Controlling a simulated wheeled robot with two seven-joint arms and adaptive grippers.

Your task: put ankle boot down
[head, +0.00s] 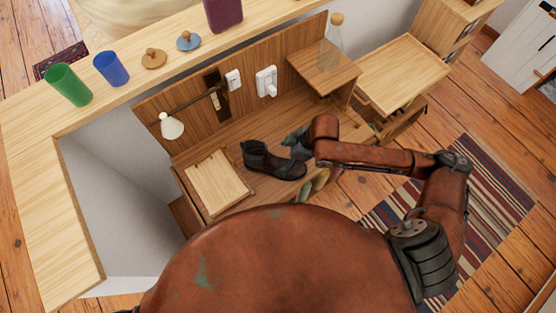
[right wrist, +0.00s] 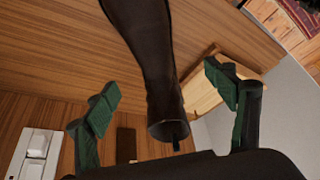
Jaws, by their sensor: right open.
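My right gripper (head: 298,143) is just to the right of the boot, low over the desk. In the right wrist view the boot (right wrist: 150,65) runs down between the two green fingers of my right gripper (right wrist: 170,105). The fingers are spread, with gaps to the boot on both sides, so the gripper is open. My left gripper is not in view.
A pale wooden board (head: 218,182) lies left of the boot. A wall lamp (head: 172,126) hangs behind it. A glass bottle (head: 332,45) stands on the raised shelf (head: 322,68). Cups, such as a green one (head: 67,85), line the ledge. A striped rug (head: 465,195) covers the floor right.

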